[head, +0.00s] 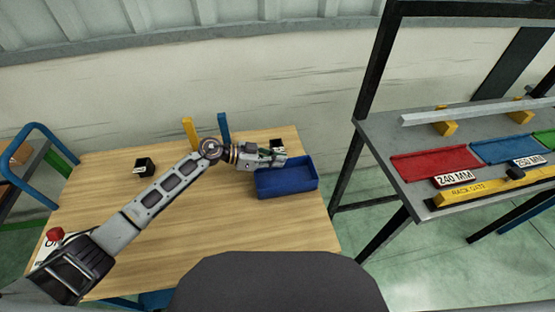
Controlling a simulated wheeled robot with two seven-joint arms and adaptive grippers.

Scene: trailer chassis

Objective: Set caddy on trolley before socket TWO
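A blue open-topped tray (287,182), which may be the caddy, sits on the right side of a wooden tabletop (225,230). My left gripper (278,160) is at the tray's back left rim; I cannot tell whether its fingers hold the rim or only lie beside it. A small black block with a pale label (145,167) stands on the left of the tabletop. A similar black piece (277,145) is partly hidden behind my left gripper. No readable socket number shows. My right gripper is out of view.
A yellow post (190,130) and a blue post (224,126) stand at the tabletop's back. A blue tubular frame (45,130) is at the left. A grey rack bench (400,180) with a red tray (435,162) stands right, across a gap. The tabletop's front middle is clear.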

